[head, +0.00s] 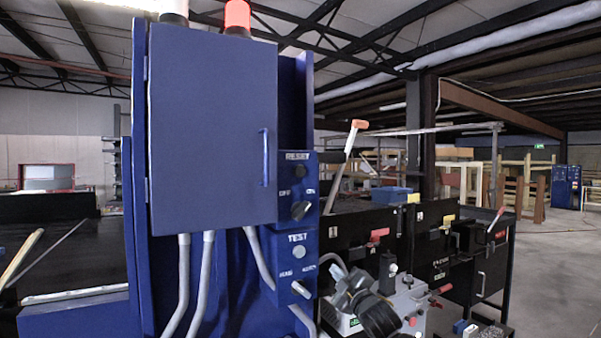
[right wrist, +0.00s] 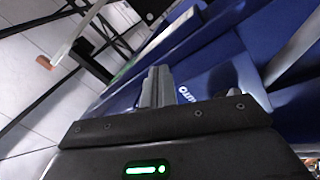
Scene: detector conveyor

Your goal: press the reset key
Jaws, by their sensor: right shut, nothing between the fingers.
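The reset key is a dark round button (head: 300,171) under the RESET label on the blue control box (head: 311,190), at the cabinet's right side. My right gripper (head: 342,284) is low and to the right of this box in the head view, below the reset key and apart from it. In the right wrist view its fingers (right wrist: 157,86) are shut and empty, with a blue surface bearing white lettering beyond them. The reset key cannot be made out in that view. My left gripper is not in view.
Below the key are a selector knob (head: 300,210), a pale TEST button (head: 298,252) and a lower switch (head: 301,290). A red lamp (head: 238,15) tops the blue cabinet (head: 210,125). Grey conduits (head: 205,275) hang below it. Black machinery (head: 375,240) stands behind my right gripper.

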